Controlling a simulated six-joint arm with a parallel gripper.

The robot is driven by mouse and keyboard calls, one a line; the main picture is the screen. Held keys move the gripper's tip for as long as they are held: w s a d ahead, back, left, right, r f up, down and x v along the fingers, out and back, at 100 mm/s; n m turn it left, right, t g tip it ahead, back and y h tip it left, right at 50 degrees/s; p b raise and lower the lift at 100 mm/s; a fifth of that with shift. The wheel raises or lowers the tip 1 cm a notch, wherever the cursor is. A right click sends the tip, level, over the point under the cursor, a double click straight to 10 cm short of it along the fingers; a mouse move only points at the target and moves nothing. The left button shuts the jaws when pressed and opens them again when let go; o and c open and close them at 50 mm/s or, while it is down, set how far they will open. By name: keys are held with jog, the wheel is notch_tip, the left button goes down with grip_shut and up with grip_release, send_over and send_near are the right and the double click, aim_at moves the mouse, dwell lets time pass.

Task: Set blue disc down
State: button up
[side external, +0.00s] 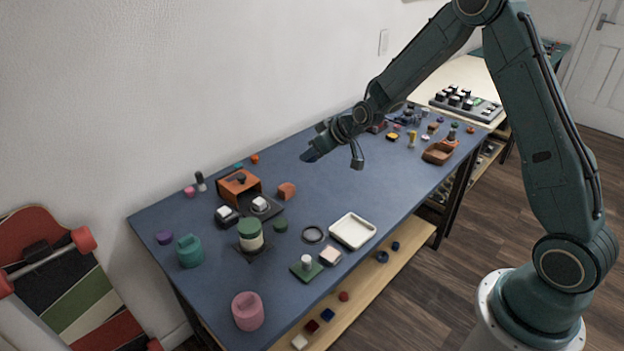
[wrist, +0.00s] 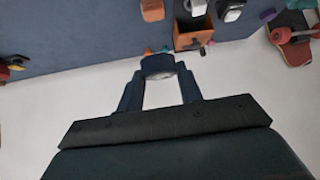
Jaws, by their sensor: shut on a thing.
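My gripper (side external: 318,145) is raised above the far middle of the blue table top (side external: 330,190), close to the wall. It is shut on the blue disc (side external: 309,155), a small dark blue piece at its tip. In the wrist view, my gripper (wrist: 158,82) has its two fingers on either side of the blue disc (wrist: 156,65). The disc is held clear of the table. Its underside is not clearly seen.
An orange open box (side external: 238,187) stands near the wall, with an orange block (side external: 287,190) beside it. A white tray (side external: 353,230) lies at the front edge. A green-topped cylinder (side external: 250,234) and several small parts crowd the left. The table's middle is clear.

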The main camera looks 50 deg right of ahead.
jog(key=s+a+m+h, duration=0.1)
jog(key=s+a, duration=0.5)
jog(key=s, duration=0.5)
jog(key=shift+s+a, duration=0.15)
jog(key=shift+a, duration=0.1)
jog(key=shift+w+a+r+n+g+y, duration=0.1)
jog(key=shift+w+r+n+g+y, duration=0.1)
jog(key=shift+w+r+n+y, duration=0.55)
jog(key=shift+w+a+r+n+g+y, duration=0.15)
jog(key=shift+w+r+n+y, duration=0.25)
jog(key=shift+r+n+y, duration=0.65)
jog(key=shift+w+d+r+n+g+y, duration=0.1)
jog(key=shift+w+r+n+g+y, duration=0.15)
jog(key=shift+w+r+n+y, duration=0.65)
jog(key=shift+s+a+f+n+h, duration=0.1)
jog(key=shift+s+f+n+h, duration=0.25)
jog(key=shift+f+h, duration=0.15)
notch_tip(320, 180, down, 16)
